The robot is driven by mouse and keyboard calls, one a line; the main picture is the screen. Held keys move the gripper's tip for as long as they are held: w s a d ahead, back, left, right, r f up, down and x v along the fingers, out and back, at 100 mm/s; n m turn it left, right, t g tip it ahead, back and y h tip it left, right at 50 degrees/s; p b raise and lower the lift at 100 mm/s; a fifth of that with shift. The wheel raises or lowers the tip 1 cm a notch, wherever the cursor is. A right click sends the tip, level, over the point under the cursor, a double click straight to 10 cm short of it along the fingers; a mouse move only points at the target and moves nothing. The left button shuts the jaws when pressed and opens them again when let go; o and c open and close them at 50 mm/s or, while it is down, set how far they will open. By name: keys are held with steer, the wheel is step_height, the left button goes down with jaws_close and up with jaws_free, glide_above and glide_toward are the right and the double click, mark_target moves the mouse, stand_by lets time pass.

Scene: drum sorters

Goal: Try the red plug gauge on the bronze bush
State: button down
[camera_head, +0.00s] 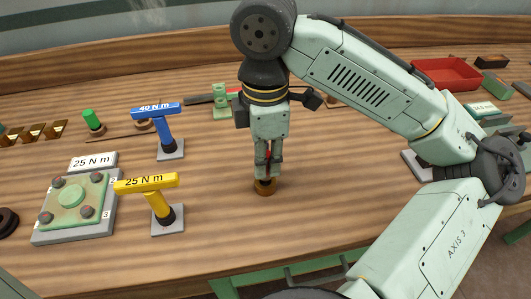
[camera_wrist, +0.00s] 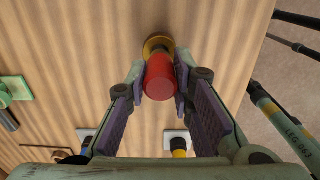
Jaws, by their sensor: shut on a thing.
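My gripper (camera_head: 267,170) points down over the bench and is shut on the red plug gauge. The red plug gauge (camera_wrist: 159,78) is a red cylinder between my fingers in the wrist view; only a sliver of red shows between them in the head view. The bronze bush (camera_head: 265,188) is a short brown ring standing on the wood directly beneath the gauge. In the wrist view the bush (camera_wrist: 154,44) shows as a golden rim behind the gauge. The gauge hides the bore, so I cannot tell whether its end is inside or just above it.
A yellow 25 N m tool (camera_head: 146,183) and a blue 40 N m tool (camera_head: 156,110) stand left of my gripper. A bolted green plate (camera_head: 72,200) lies farther left. A green-handled piece (camera_head: 89,117) stands behind. A red tray (camera_head: 446,73) is at the back right.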

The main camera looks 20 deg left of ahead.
steer(key=shift+f+b, duration=0.3)
steer(key=shift+f, duration=0.55)
steer(key=shift+r, duration=0.2)
stand_by(1.1)
steer(key=shift+r+p, duration=1.6)
steer(key=shift+p, duration=0.5)
steer(key=shift+s+f, duration=0.1)
steer(key=shift+f, duration=0.05)
